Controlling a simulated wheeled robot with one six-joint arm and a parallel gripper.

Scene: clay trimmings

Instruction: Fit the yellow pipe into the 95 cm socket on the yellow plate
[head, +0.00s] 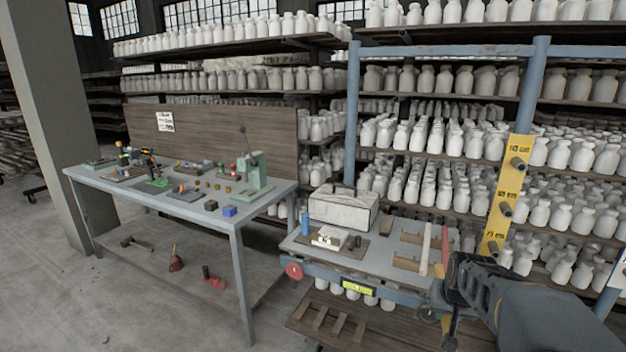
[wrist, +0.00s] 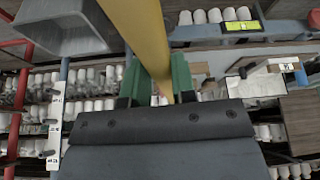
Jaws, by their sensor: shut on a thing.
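The yellow plate (head: 512,185) is fixed upright and slightly tilted in view at the right of the head view, in front of the shelves. It carries three dark round sockets one above another, with small labels; the middle socket (head: 505,209) has a label too small to read surely. My gripper (head: 450,285) is left of and below the plate, apart from it. In the wrist view its green fingers (wrist: 162,82) are shut on the yellow pipe (wrist: 147,35), which runs up out of the frame.
A grey cart (head: 385,262) with a white case (head: 343,208) and wooden blocks stands left of my gripper. A blue post (head: 531,85) rises behind the plate. A workbench (head: 185,198) with tools is farther left. A white plate with pegs (wrist: 55,130) shows in the wrist view.

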